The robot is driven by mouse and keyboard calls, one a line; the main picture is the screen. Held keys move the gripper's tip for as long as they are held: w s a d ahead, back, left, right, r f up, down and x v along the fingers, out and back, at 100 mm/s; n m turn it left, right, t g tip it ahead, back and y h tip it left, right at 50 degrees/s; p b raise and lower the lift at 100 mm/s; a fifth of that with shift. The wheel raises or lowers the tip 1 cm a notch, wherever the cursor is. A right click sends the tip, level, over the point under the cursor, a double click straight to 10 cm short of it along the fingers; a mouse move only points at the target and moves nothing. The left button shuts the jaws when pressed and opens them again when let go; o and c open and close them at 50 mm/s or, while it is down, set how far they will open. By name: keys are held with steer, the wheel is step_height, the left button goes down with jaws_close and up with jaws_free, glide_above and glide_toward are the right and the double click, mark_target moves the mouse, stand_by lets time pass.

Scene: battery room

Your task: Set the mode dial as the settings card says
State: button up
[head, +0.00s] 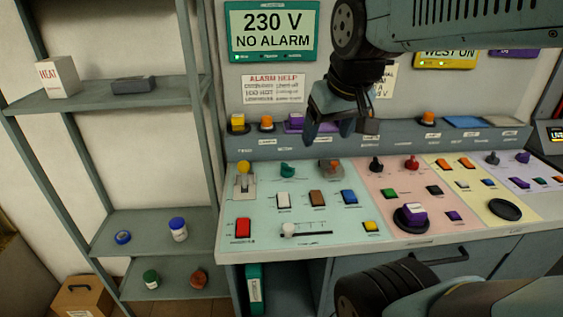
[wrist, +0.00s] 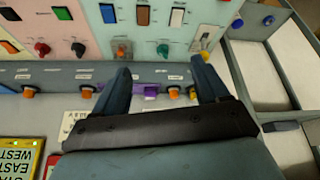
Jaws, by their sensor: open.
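My gripper (head: 331,130) is open and empty, pointing down over the back ledge of the control desk (head: 395,240). It also shows in the wrist view (wrist: 160,72). Several dial-like knobs stand on the desk: a green one (head: 288,170), a black one (head: 376,164), a red one (head: 411,163) and a dark one (head: 492,158). The green knob shows between the fingertips in the wrist view (wrist: 163,50), apart from them. Their labels are too small to tell which is the mode dial. A white card (head: 386,82) on the wall is partly hidden by my arm; its text is unreadable.
An alarm help card (head: 275,89) and a 230 V NO ALARM display (head: 272,30) hang on the wall. Switches, a yellow-topped lever (head: 244,175) and a slider (head: 288,230) crowd the desk. Shelves (head: 110,95) stand left. Air above the desk front is mostly clear.

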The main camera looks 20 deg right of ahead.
steer(key=w+f+n+g, duration=0.3)
steer(key=w+n, duration=0.1)
steer(key=w, duration=1)
steer(key=n+g, duration=0.2)
steer(key=n, duration=0.2)
glide_toward(288, 165)
step_height(288, 165, down, 10)
steer(key=shift+w+f, duration=0.1)
steer(key=shift+f, duration=0.05)
steer(key=shift+c, duration=0.5)
steer(key=c, duration=0.9)
steer(key=shift+d, duration=0.15)
steer(key=shift+c, duration=0.4)
